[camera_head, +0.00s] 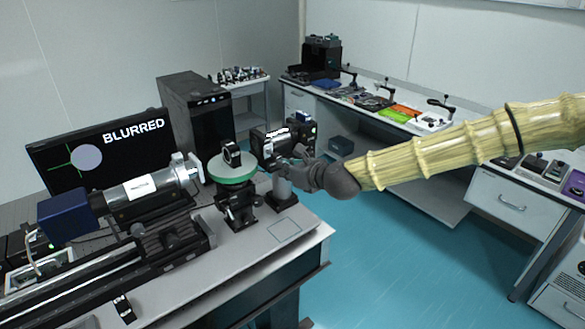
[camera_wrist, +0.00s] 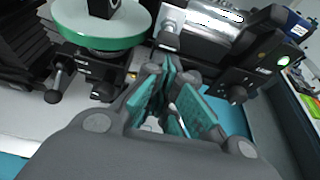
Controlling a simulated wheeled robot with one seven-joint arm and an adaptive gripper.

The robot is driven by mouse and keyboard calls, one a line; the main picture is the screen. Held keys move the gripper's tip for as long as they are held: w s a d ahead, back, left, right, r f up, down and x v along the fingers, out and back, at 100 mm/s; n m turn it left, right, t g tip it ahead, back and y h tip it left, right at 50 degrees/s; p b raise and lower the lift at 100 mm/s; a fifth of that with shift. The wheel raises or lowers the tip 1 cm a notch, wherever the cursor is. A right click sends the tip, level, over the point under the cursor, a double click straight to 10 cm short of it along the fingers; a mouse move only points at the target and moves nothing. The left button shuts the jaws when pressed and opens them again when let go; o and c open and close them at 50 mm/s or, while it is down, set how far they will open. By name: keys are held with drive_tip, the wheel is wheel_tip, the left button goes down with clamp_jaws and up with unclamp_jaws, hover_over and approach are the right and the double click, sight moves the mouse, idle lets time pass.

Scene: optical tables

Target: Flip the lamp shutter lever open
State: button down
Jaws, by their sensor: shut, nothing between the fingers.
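The lamp (camera_head: 270,143) is a dark housing on a post at the far right end of the near optical table. In the wrist view its silver and black body (camera_wrist: 205,38) lies just beyond my fingers, with a lit green spot on the black part at right. I cannot clearly pick out the shutter lever or its position; my fingers and the housing may hide part of it. My gripper (camera_head: 285,168) is at the lamp's near right side, very close to it; contact cannot be told. In the wrist view the gripper (camera_wrist: 174,95) is shut and empty.
A round green-rimmed stage (camera_head: 233,168) stands just left of the lamp. A white cylinder (camera_head: 150,187) on a rail lies further left, before a monitor (camera_head: 98,150) reading "BLURRED". A side bench (camera_head: 370,105) with tools stands behind. Blue floor is free at right.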

sight(281, 157)
drive_tip(key=shift+d+r+b, duration=0.15)
drive_tip(key=shift+r+b, duration=0.15)
drive_tip(key=shift+r, duration=0.45)
drive_tip(key=shift+r+p, duration=0.3)
drive_tip(key=shift+r, duration=0.4)
drive_tip(key=shift+w+r, duration=0.1)
drive_tip(key=shift+r, duration=0.05)
drive_tip(key=shift+d+r, duration=0.2)
drive_tip(key=shift+r, duration=0.2)
drive_tip(key=s+d+r+p, duration=0.3)
drive_tip(key=s+r, duration=0.2)
drive_tip(key=shift+d+r, duration=0.4)
